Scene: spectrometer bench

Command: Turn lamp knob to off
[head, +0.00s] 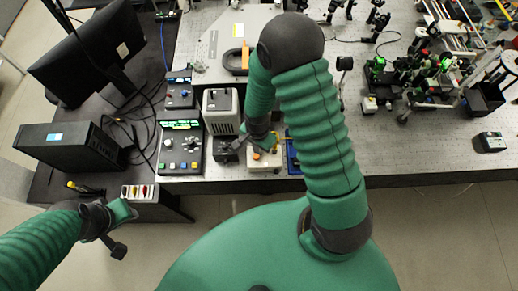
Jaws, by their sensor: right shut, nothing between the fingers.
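My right gripper (256,145) is over the front of the bench, shut and empty, close to a small white box (265,164) with an orange knob (256,156). A small dark box (226,153) stands just left of it, below a beige unit with a dark top (220,108). I cannot tell which of these carries the lamp knob, or whether the fingers touch a knob, as my own arm covers part of the spot. My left gripper (119,229) hangs at the lower left, in front of the bench and away from these boxes; its finger opening is unclear.
A control box with a lit green display and a knob (181,147) stands left of the beige unit. A smaller display box (180,93) is behind it. A blue-edged tray (293,157) lies to the right. Optics (425,70) crowd the back right; the bench front right is mostly clear.

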